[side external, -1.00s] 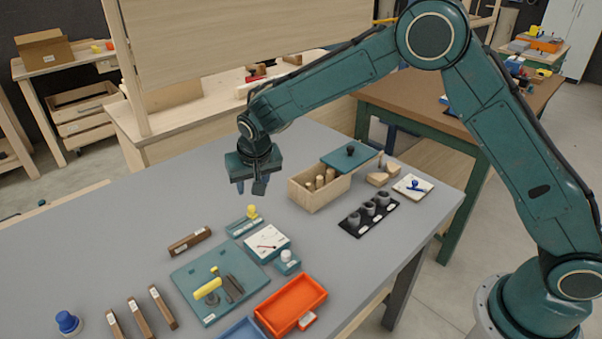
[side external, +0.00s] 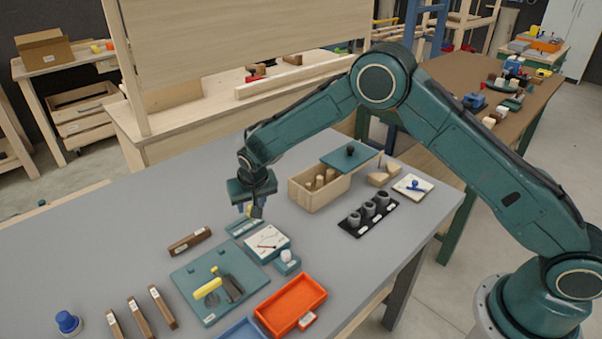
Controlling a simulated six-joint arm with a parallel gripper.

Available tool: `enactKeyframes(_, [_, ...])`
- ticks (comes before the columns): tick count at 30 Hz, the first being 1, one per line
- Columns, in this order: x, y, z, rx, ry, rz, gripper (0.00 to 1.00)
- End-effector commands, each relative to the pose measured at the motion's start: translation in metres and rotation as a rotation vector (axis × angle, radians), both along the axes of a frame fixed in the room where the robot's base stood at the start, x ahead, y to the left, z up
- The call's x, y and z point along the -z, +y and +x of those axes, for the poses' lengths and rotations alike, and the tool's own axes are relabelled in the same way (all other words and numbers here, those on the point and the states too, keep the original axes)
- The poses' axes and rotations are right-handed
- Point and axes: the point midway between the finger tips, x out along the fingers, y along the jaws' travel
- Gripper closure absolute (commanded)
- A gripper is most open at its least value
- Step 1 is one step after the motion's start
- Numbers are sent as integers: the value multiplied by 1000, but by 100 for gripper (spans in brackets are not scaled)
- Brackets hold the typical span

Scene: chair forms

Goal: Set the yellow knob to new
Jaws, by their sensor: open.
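The yellow knob (side external: 251,209) stands on a narrow teal slider base (side external: 243,228) with pale label strips, near the middle of the grey table. The label words are too small to read. My gripper (side external: 249,211) points down over this base, with its open fingers low on either side of the knob. The fingers hide much of the knob, and I cannot tell whether they touch it.
A white dial panel (side external: 267,242) and a white-knobbed teal block (side external: 287,262) sit close in front. A wooden box (side external: 310,196) and black holder (side external: 352,231) stand right. A brown block (side external: 189,241) lies left; a teal board (side external: 190,279) and orange tray (side external: 275,318) are nearer.

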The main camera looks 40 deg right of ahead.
Motion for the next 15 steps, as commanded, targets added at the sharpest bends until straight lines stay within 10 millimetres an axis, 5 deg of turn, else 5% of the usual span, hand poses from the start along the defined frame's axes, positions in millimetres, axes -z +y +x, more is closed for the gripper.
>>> enactKeyframes(5, [0, 0, 0, 0, 0, 0, 61])
enactKeyframes(11, [0, 0, 0, 0, 0, 0, 100])
enactKeyframes(15, [0, 0, 0, 0, 0, 0, 100])
